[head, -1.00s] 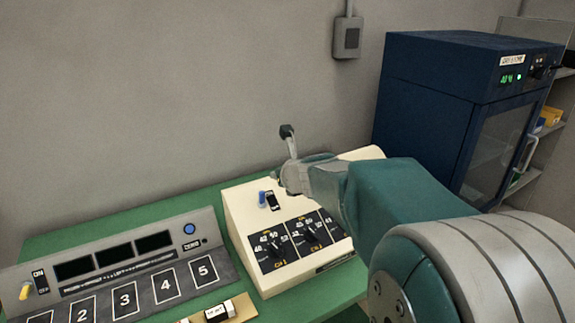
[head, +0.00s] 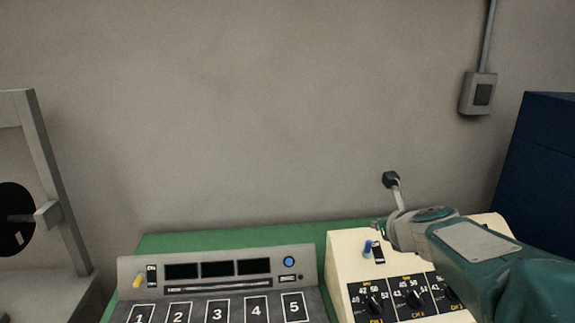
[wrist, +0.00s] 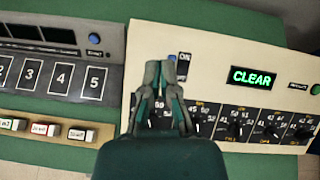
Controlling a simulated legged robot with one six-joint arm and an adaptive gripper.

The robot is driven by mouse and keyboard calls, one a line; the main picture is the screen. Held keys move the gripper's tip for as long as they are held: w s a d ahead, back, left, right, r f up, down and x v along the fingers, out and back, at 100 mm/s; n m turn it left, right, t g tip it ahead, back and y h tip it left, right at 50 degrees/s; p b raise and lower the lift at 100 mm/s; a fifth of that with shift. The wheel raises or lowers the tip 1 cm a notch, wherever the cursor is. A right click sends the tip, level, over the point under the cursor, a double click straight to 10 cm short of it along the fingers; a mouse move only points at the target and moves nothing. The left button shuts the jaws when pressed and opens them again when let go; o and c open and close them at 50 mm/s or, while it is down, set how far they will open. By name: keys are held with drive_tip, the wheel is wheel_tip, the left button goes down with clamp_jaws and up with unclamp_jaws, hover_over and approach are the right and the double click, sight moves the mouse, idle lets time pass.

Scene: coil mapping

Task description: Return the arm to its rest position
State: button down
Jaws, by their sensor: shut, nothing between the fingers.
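My gripper (wrist: 160,75) is shut with nothing between its fingers. In the wrist view it is over the left part of a cream control box (wrist: 215,55), close to a blue toggle (wrist: 181,78) marked ON. I cannot tell whether it touches the box. In the head view my gripper (head: 381,229) shows at the box (head: 345,262), just above the blue toggle (head: 368,247). My arm reaches in from the lower right, still extended, and hides the box's right part. A display (wrist: 253,78) on the box reads CLEAR in green.
A grey console (head: 220,284) with numbered squares stands left of the box on a green bench top (head: 165,243). Small labelled blocks (wrist: 45,129) lie in front of it. A dark blue cabinet (head: 545,175) stands at right, a grey frame (head: 45,160) at far left.

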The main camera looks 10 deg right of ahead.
drive_tip(key=s+a+n+g+y, duration=0.1)
drive_tip(key=s+a+n, duration=0.4)
drive_tip(key=a+n, duration=0.25)
drive_tip(key=s+a+f+n+g+h, duration=0.1)
drive_tip(key=s+f+n+g, duration=0.1)
drive_tip(key=s+n, duration=0.8)
drive_tip(key=s+a+f+n+g+h, duration=0.1)
drive_tip(key=s+f+n+g, duration=0.2)
drive_tip(key=s+n, duration=0.7)
drive_tip(key=f+n, duration=0.1)
drive_tip(key=n, duration=0.4)
drive_tip(key=shift+s+f, duration=0.15)
drive_tip(key=shift+f, duration=0.25)
drive_tip(key=shift+n, duration=0.25)
drive_tip(key=shift+a, duration=0.2)
